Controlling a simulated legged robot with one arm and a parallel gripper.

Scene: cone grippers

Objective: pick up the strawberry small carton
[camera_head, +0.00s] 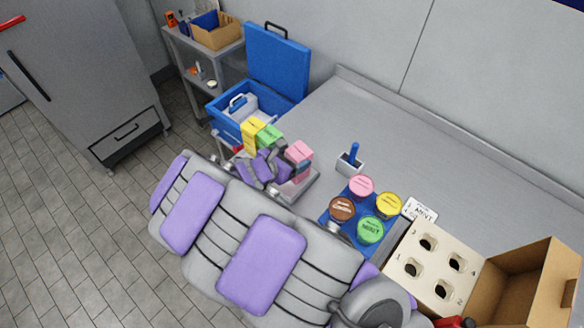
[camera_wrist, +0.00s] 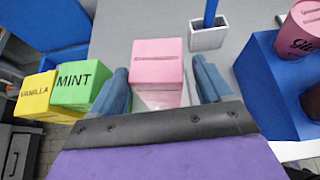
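The strawberry small carton is the pink box (camera_head: 299,151) at the right end of the carton row in the head view. In the wrist view the pink carton (camera_wrist: 158,60) stands straight ahead, between the fingers of my gripper (camera_wrist: 160,66). The two blue-grey fingers are spread, one on each side of it, with a narrow gap at the right. The left finger looks very close to the carton's left edge; I cannot tell whether it touches. In the head view my arm hides the lower part of the row.
A green mint carton (camera_wrist: 83,86) and a yellow vanilla carton (camera_wrist: 37,98) stand left of the pink one. A grey holder with a blue handle (camera_wrist: 208,36) is behind right. A blue tray of round tubs (camera_head: 338,207) and a cone stand (camera_head: 423,285) are further right.

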